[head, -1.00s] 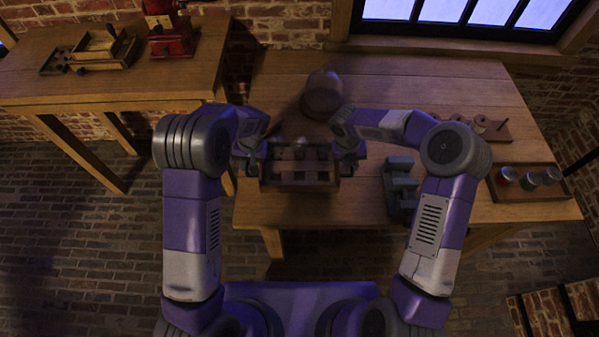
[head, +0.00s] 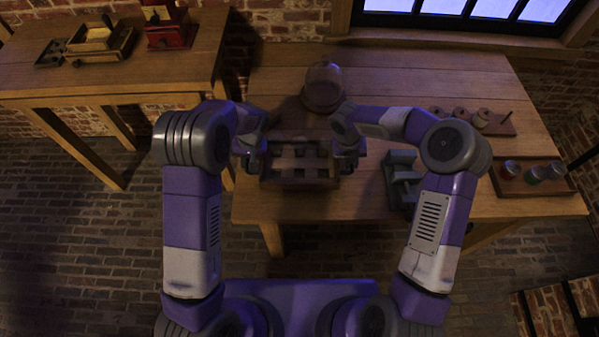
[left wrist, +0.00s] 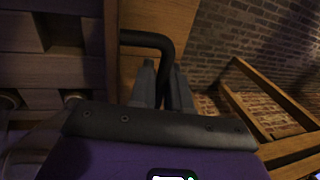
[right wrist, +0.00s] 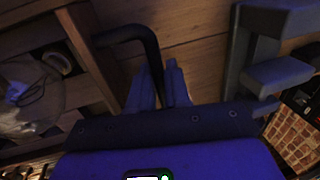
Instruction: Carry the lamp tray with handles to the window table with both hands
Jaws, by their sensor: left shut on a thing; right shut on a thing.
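The lamp tray (head: 300,181) is a dark wooden tray with crossed dividers. It hangs or rests over the front part of the window table (head: 470,82); whether its base touches the tabletop cannot be told. My left gripper (head: 252,160) is shut on the tray's left handle, a black bent bar (left wrist: 150,38) in the left wrist view. My right gripper (head: 348,158) is shut on the right handle, a similar bar (right wrist: 130,34) in the right wrist view. The tray looks about level. Its compartments are dim, and their contents are unclear.
A glass jar (head: 323,85) stands behind the tray. A grey block-like stand (head: 401,180) is close to its right. A tray of small jars (head: 540,192) and a board with spools (head: 492,128) are farther right. A side table (head: 60,88) with a red grinder (head: 168,36) stands left.

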